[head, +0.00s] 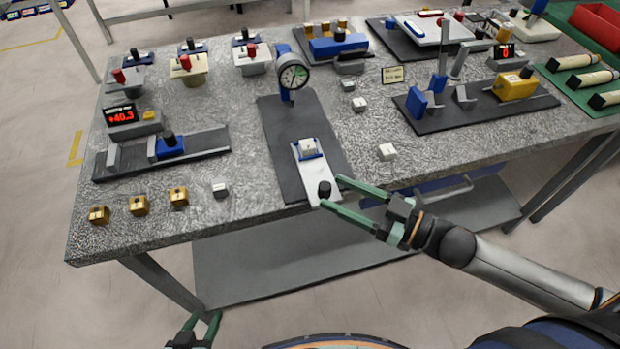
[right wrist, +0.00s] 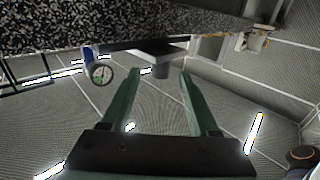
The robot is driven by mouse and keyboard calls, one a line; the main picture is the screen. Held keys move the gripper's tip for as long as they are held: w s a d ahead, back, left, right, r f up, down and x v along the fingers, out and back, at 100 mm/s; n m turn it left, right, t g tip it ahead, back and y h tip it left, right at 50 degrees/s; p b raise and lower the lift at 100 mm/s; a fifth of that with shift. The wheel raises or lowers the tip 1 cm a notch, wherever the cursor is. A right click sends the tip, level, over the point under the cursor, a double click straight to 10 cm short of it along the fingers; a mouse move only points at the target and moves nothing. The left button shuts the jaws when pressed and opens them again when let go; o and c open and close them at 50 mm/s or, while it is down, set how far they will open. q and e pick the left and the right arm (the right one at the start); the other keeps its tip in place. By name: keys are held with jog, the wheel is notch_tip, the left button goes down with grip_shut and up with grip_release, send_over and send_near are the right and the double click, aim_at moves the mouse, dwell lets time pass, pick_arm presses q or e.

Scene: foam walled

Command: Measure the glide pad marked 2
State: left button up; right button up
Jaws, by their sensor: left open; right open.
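The dial gauge (head: 293,76) stands on a dark base plate (head: 275,125) at the middle of the table; it also shows in the right wrist view (right wrist: 100,72). A pale slide (head: 317,178) sticks out toward the front edge, with a small white pad (head: 308,147) in its blue-edged seat. I cannot read the pad's mark. A black knob (head: 324,189) stands on the slide's front end. My right gripper (head: 332,193) is open, its green fingertips on either side of the knob, contact unclear. My left gripper (head: 202,319) is open and empty, low in front of the table.
Loose white pads lie right of the plate (head: 387,152), further back (head: 359,104), and left (head: 220,190). Several brass blocks (head: 139,205) line the front left. A length gauge (head: 170,146) with a red display stands left, another fixture (head: 480,100) right. Pads' marks are unreadable.

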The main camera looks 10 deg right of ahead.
aim_at(319, 185)
jog(key=shift+x, duration=3.4)
grip_shut()
